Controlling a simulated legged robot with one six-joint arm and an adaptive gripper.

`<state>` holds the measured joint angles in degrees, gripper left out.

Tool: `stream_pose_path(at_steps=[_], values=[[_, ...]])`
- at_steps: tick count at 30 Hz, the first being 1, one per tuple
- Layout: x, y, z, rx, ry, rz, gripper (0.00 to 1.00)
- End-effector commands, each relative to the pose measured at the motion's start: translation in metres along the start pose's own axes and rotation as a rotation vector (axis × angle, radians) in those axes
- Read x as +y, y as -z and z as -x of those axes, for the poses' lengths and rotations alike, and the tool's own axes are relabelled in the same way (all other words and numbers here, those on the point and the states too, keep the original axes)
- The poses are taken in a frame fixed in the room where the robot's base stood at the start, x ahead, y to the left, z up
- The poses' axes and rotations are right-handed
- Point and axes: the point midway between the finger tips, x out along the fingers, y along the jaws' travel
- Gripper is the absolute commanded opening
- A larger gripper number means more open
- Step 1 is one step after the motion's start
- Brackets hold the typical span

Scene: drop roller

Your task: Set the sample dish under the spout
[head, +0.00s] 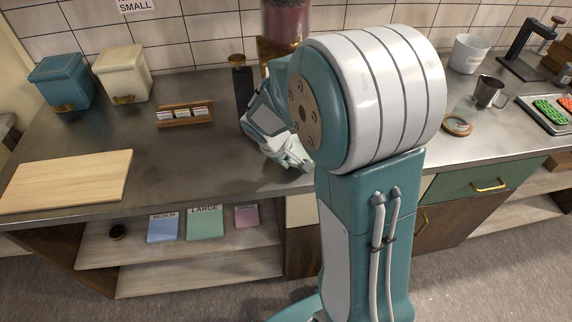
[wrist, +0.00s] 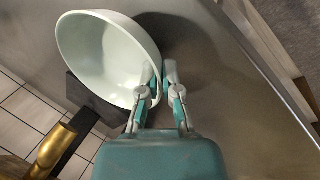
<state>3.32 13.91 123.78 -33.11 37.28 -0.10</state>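The sample dish (wrist: 95,50) is a pale mint-white bowl in the wrist view, left of and ahead of my fingers. In the wrist view my gripper (wrist: 160,80) has one finger over the inside of the dish wall and the other outside it, with the rim pinched between them. In the head view my gripper (head: 298,165) is low over the counter, and the dish is hidden behind my arm. A dispenser with red contents (head: 285,22) stands behind my arm; its spout is hidden in the head view.
A card holder (head: 185,116), cutting board (head: 65,180) and two canisters are left. A metal cup (head: 488,92) is right. The counter's left middle is clear.

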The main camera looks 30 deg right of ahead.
Motion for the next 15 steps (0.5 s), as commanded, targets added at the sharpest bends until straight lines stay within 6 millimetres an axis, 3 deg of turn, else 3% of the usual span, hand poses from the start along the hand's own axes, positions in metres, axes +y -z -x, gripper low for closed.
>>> stream_pose_path(at_steps=[4, 13, 15], values=[[-0.008, 0.0, -0.018, -0.002, 0.001, 0.001, 0.0], [-0.008, 0.0, -0.019, -0.001, 0.0, 0.001, 0.0], [-0.008, 0.0, -0.019, -0.001, 0.0, 0.0, 0.36]])
